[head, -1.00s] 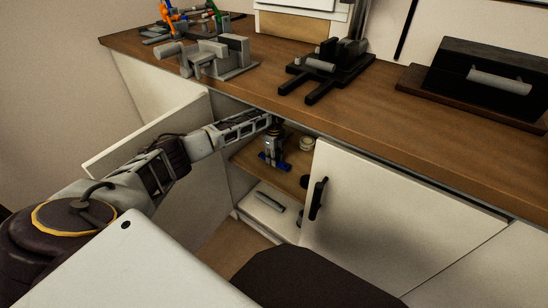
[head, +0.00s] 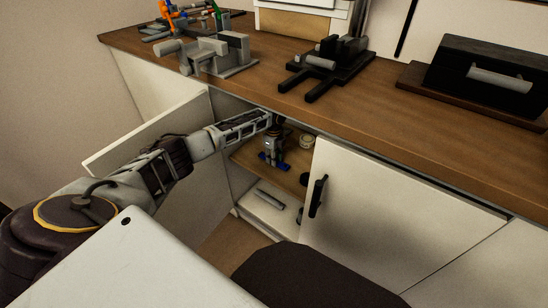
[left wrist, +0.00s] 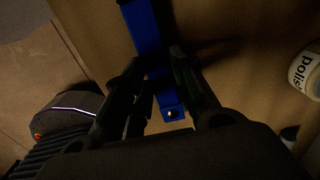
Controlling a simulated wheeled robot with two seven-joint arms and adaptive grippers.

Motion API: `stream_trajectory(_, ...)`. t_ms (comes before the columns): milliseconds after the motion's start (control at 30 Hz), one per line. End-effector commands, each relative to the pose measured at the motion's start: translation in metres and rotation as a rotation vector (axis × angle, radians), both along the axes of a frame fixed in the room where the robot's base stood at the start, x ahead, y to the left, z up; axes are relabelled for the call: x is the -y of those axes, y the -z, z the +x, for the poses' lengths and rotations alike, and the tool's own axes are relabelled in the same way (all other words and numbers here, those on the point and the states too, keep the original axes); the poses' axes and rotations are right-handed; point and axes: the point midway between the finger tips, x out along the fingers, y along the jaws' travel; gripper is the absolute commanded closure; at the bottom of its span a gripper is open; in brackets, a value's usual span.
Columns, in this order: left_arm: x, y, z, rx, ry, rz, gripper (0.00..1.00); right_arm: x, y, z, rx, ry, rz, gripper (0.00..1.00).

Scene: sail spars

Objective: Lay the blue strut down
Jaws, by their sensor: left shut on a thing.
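The blue strut (left wrist: 142,28) is a straight blue bar with a small hole near one end. In the left wrist view it passes between the fingers of my left gripper (left wrist: 158,88), which is shut on it. In the head view my left gripper (head: 271,155) points down inside the open cabinet, and the strut (head: 278,166) shows blue at its fingertips, close over the wooden shelf (head: 245,160). I cannot tell whether the strut touches the shelf. My right gripper is not in view.
A round tin (head: 306,142) labelled "Polish" stands on the shelf to the right. A grey cylinder (head: 270,199) lies on the lower level. A cabinet door (head: 390,210) with a black handle stands to the right. The countertop (head: 400,120) above carries grey and black fixtures.

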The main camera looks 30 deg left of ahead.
Motion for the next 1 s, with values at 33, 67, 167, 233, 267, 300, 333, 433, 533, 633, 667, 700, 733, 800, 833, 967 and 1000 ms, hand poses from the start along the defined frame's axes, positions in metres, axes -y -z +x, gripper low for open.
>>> stream_trajectory(33, 0.0001, 0.0008, 0.0001, 0.0, 0.0, 0.0, 0.94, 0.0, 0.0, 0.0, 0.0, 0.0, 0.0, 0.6)
stream_trajectory(67, 0.0001, 0.0012, 0.0001, 0.0, 0.0, 0.0, 0.94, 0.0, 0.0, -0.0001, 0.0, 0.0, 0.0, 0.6)
stream_trajectory(167, 0.0001, 0.0028, 0.0001, 0.0, 0.0, 0.0, 0.94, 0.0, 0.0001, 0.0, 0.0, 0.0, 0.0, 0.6)
stream_trajectory(233, 0.0002, 0.0039, 0.0, 0.0, 0.0, 0.0, 0.94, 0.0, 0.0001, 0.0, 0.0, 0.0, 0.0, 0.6)
stream_trajectory(267, 0.0002, 0.0043, 0.0, 0.0, 0.0, 0.0, 0.94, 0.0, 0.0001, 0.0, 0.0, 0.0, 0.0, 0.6)
stream_trajectory(300, 0.0002, 0.0049, 0.0, 0.0, 0.0, 0.0, 0.94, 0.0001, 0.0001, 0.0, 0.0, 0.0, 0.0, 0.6)
stream_trajectory(333, 0.0002, 0.0054, 0.0, 0.0, 0.001, 0.0, 0.94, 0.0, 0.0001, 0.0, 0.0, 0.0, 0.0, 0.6)
stream_trajectory(433, 0.0002, 0.005, 0.0, 0.0, 0.001, 0.0, 0.71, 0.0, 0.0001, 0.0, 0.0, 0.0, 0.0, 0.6)
stream_trajectory(533, 0.0002, 0.005, 0.0, 0.0, 0.001, 0.0, 0.58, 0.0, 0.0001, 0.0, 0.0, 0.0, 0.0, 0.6)
stream_trajectory(633, 0.0001, 0.005, 0.0, 0.0, 0.001, 0.0, 0.48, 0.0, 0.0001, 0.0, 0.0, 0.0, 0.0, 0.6)
stream_trajectory(667, 0.0001, 0.005, 0.0, 0.0, 0.001, 0.0, 0.48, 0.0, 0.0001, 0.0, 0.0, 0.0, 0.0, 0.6)
stream_trajectory(700, 0.0001, 0.005, 0.0, 0.0, 0.001, 0.0, 0.48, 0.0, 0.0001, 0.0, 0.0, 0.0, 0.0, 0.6)
stream_trajectory(733, 0.0001, 0.005, 0.0, 0.0, 0.001, 0.0, 0.48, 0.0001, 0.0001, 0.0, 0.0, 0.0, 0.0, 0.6)
stream_trajectory(800, 0.0001, 0.005, -0.0001, 0.0, 0.0, 0.0, 0.48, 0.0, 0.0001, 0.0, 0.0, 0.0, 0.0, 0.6)
stream_trajectory(833, 0.0001, 0.005, -0.0001, 0.0, 0.0, 0.0, 0.48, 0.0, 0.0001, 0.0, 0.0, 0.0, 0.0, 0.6)
stream_trajectory(967, 0.0001, 0.0052, -0.0002, -0.001, 0.0, 0.0, 0.56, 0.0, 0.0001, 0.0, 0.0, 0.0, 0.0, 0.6)
stream_trajectory(1000, 0.0001, 0.0052, -0.0002, -0.001, 0.0, 0.0, 0.56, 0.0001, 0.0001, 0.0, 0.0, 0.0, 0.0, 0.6)
